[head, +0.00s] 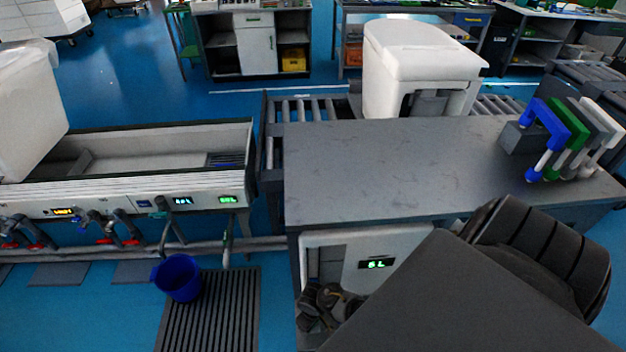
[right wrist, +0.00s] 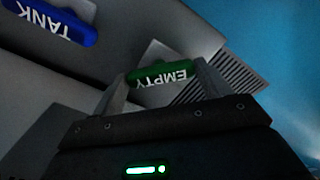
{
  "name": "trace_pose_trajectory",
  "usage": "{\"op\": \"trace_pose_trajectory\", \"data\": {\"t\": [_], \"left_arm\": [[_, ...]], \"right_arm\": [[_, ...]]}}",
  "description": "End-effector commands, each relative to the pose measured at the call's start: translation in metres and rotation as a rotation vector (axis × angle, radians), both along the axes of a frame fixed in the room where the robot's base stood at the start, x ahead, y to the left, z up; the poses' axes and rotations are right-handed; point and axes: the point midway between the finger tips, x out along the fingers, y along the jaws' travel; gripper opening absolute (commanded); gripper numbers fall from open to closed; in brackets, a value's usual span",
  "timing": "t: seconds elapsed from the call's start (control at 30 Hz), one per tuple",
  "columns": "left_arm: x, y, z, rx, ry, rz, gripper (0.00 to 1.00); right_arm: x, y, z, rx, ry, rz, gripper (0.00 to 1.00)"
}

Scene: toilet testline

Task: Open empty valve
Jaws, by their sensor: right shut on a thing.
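In the right wrist view, a green handle (right wrist: 158,74) marked EMPTY lies between the two grey fingers of my right gripper (right wrist: 163,77), and its lettering appears upside down. The gripper is shut on this handle, with one finger at each end of it. A blue handle (right wrist: 52,22) marked TANK is at the upper left, apart from the gripper. In the head view my dark arm fills the lower right, and I cannot make out the EMPTY handle there. My left gripper is not in view.
A dark-topped table (head: 390,165) carries several coloured hook-shaped pieces (head: 560,130). A white toilet-like unit (head: 420,60) stands behind it. A test trough (head: 130,165) is at left. A blue bucket (head: 177,278) stands by a floor grate (head: 215,320). Blue floor is clear at lower left.

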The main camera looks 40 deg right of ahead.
Motion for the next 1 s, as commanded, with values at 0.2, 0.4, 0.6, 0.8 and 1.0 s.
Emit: {"op": "trace_pose_trajectory", "data": {"t": [0.2, 0.4, 0.6, 0.8, 1.0], "left_arm": [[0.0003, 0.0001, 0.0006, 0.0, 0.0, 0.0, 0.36], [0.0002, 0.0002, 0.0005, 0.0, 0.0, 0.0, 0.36], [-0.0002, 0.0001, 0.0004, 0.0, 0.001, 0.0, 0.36], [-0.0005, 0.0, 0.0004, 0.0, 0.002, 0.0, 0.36], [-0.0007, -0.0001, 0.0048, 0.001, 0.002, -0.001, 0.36]], "right_arm": [[0.0002, 0.0007, 0.0, 0.001, -0.001, 0.013, 0.54], [0.0002, 0.0008, -0.0001, 0.001, -0.001, 0.013, 0.54], [0.0002, 0.0007, 0.0, 0.001, -0.001, 0.012, 0.96], [0.0001, 0.0003, -0.0001, 0.001, -0.001, 0.011, 0.98], [0.0, 0.0003, 0.0088, 0.001, -0.001, 0.011, 0.98]]}}
